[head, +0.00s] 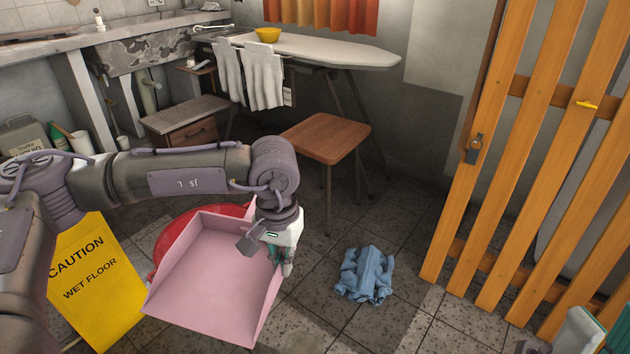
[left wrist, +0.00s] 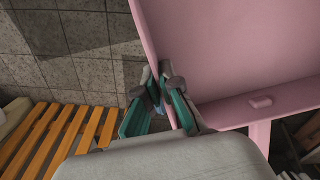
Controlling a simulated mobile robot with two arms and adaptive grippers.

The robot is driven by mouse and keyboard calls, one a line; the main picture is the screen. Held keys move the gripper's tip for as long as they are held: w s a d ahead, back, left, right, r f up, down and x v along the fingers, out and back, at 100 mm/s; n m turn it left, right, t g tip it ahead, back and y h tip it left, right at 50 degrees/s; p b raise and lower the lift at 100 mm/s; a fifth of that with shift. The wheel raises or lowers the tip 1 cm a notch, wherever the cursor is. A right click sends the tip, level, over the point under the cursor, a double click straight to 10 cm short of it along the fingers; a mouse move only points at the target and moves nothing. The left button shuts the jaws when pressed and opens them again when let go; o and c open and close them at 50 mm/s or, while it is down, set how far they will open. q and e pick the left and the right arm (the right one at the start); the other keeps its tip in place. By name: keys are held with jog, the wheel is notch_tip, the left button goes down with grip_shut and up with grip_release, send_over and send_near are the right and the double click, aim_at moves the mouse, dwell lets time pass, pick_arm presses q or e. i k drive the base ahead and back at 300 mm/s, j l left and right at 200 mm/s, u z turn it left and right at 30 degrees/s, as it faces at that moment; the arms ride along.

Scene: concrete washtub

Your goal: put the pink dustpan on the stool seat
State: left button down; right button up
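The pink dustpan (head: 212,278) is in front of me, its pan facing up, left of centre in the head view. My left gripper (head: 284,262) is at its right side wall. In the left wrist view the gripper's two green-padded fingers (left wrist: 165,108) are on either side of the pink wall, and the dustpan (left wrist: 235,50) fills the upper right. The stool has a brown wooden seat (head: 325,138), which is bare and stands farther back, right of the left arm. My right gripper (head: 598,330) shows only partly at the bottom right corner; its fingers are cut off.
A red round tub (head: 175,222) is partly hidden behind the dustpan. A yellow wet floor sign (head: 92,285) stands at left. A crumpled blue cloth (head: 365,275) lies on the tiles. An ironing board (head: 320,48) is behind the stool; an orange slatted gate (head: 535,150) stands at right.

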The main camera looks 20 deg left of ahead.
aim_at(317, 136)
jog(key=i+j, duration=0.1)
jog(key=i, duration=1.6)
